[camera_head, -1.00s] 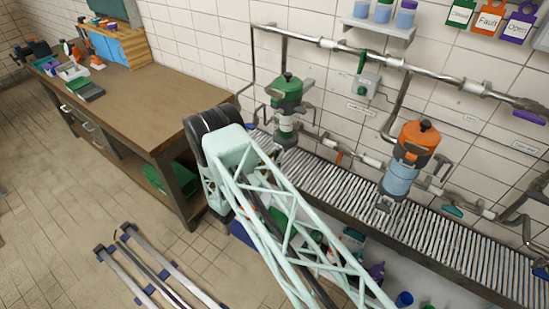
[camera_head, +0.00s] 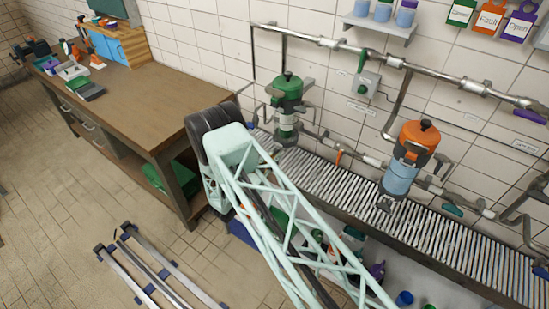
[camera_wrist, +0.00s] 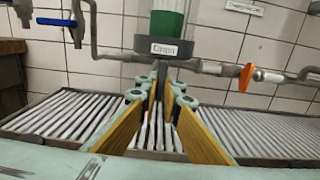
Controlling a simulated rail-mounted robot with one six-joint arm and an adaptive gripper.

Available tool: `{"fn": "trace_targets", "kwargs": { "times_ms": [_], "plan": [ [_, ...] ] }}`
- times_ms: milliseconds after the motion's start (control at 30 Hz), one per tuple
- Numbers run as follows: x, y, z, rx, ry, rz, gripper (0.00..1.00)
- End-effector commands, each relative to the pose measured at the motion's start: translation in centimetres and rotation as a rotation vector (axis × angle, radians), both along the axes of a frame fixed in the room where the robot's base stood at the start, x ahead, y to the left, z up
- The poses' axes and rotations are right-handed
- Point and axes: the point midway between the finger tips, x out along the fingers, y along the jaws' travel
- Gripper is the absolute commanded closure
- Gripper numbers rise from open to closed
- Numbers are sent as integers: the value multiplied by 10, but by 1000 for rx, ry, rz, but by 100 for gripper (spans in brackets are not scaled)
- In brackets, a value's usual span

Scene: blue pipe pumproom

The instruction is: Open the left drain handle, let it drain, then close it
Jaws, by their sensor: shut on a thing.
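The left filter unit (camera_head: 287,95), with a green top, stands over the slatted grating in the head view. In the wrist view, its green body (camera_wrist: 168,22) rises above a grey collar with a small white label (camera_wrist: 178,50). My gripper (camera_wrist: 160,84) has yellow-lined fingers that converge just below this collar. It is shut on a thin dark piece, seemingly the left drain handle (camera_wrist: 162,68), mostly hidden between the fingertips. I cannot tell the handle's exact angle or whether liquid flows. In the head view my arm hides the gripper.
A second unit with an orange top (camera_head: 417,138) stands to the right. An orange valve handle (camera_wrist: 246,77) and blue handles (camera_wrist: 55,22) sit on pipes beside the left unit. The slatted grating (camera_head: 330,180) runs below. A wooden workbench (camera_head: 140,95) stands at left.

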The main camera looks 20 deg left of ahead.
Motion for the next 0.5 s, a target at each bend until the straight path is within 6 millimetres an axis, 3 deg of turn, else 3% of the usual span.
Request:
{"fn": "trace_targets", "kwargs": {
  "times_ms": [500],
  "plan": [
    [1,2,-3,186,-48,-1,100]
  ]
}}
